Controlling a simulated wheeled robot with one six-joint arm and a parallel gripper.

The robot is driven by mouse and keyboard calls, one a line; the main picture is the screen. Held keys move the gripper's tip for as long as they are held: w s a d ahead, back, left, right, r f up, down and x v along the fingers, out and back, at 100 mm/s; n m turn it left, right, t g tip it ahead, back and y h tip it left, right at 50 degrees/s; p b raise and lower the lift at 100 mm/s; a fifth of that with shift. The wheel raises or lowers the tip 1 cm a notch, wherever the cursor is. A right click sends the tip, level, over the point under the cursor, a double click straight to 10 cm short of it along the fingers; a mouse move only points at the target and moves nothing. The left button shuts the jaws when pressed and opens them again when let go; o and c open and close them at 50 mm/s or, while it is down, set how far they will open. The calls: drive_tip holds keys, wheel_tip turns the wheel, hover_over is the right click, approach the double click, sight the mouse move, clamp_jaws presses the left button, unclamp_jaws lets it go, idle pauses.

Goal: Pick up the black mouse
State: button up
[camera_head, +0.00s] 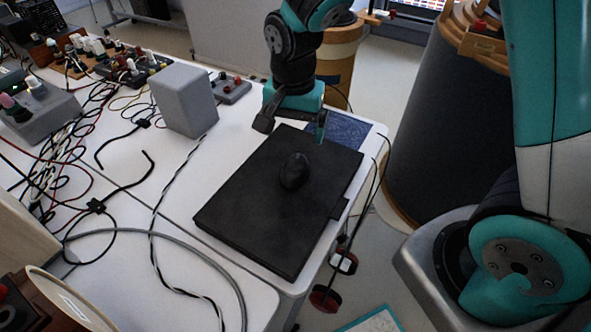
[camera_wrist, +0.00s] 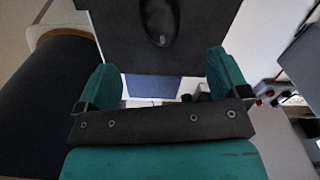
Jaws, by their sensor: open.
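The black mouse (camera_head: 294,170) is a dark oval that lies on top of a flat black slab (camera_head: 245,215) on the white table. The mouse also shows at the top of the wrist view (camera_wrist: 161,22), beyond the fingertips. My gripper (camera_head: 292,128) is at the far edge of the slab in the head view, behind the mouse and apart from it. In the wrist view its two teal fingers (camera_wrist: 164,72) are spread wide with nothing between them. A blue patterned sheet (camera_head: 342,130) lies beside the slab near the gripper.
A grey box (camera_head: 184,100) stands left of my gripper. Cables (camera_head: 152,232) run over the left part of the white table (camera_head: 180,185). Switch boxes (camera_head: 130,70) stand at the back left. A large dark drum (camera_head: 440,125) stands right of the table.

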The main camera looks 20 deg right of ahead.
sight(295, 163)
wheel_tip(295, 163, down, 6)
drive_tip(key=shift+f, duration=0.15)
drive_tip(key=f, duration=0.5)
drive_tip(key=shift+w+d+f, duration=0.1)
drive_tip(key=shift+w+d, duration=0.05)
drive_tip(key=shift+w, duration=0.05)
drive_tip(key=c, duration=1.1)
idle(0.5)
